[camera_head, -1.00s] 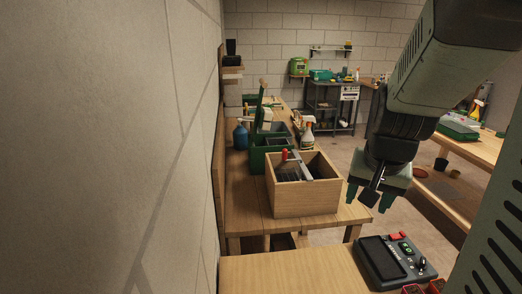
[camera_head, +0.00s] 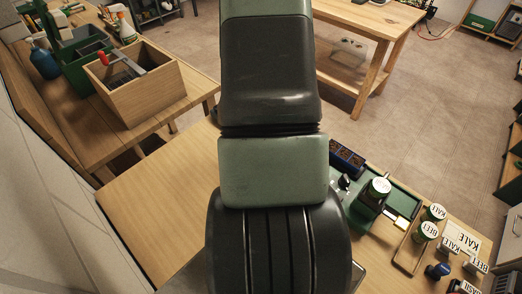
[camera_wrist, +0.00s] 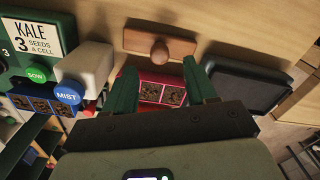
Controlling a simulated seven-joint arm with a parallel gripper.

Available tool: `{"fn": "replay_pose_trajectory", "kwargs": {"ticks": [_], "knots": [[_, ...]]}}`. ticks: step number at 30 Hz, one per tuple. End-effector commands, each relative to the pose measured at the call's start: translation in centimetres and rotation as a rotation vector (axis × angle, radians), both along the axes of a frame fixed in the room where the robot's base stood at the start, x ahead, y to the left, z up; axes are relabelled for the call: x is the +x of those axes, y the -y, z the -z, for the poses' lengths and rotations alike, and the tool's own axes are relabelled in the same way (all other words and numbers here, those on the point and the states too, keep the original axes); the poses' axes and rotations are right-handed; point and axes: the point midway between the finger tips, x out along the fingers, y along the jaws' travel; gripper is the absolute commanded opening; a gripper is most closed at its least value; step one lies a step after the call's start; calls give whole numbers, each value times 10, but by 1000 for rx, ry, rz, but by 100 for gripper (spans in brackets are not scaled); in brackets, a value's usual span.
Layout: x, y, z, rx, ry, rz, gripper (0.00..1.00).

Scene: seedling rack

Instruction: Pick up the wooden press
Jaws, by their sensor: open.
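The wooden press (camera_wrist: 160,44) is a reddish-brown bar with a round knob in its middle. It lies on the light wooden bench at the top of the wrist view. My gripper (camera_wrist: 158,68) is open, its two green fingers pointing towards the press. The knob shows between and beyond the fingertips. The fingers look empty, and I cannot tell how high they are above the bench. In the head view my arm hides the press and my gripper.
A red cell tray (camera_wrist: 160,92) with soil shows between the fingers. A machine with a MIST button (camera_wrist: 68,97) and a blue cell tray (camera_wrist: 45,104) are at left. Labelled cans (camera_head: 425,231) stand at the bench's right.

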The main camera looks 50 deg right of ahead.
Motion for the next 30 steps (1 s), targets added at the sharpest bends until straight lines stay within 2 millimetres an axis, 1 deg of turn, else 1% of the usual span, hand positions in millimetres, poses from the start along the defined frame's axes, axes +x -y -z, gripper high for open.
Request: {"fn": "replay_pose_trajectory", "kwargs": {"ticks": [5, 9, 12, 15, 21, 23, 30], "knots": [[-1, -2, 16, 2, -1, -1, 56], [-2, -4, 39, 2, -2, -2, 56], [-2, -3, 49, 0, -1, -1, 56], [-2, -4, 54, 0, -1, -1, 56], [-2, -3, 54, -1, 0, -1, 56], [-1, -3, 54, -1, 0, -1, 47], [-2, -3, 54, -1, 0, -1, 10]]}}
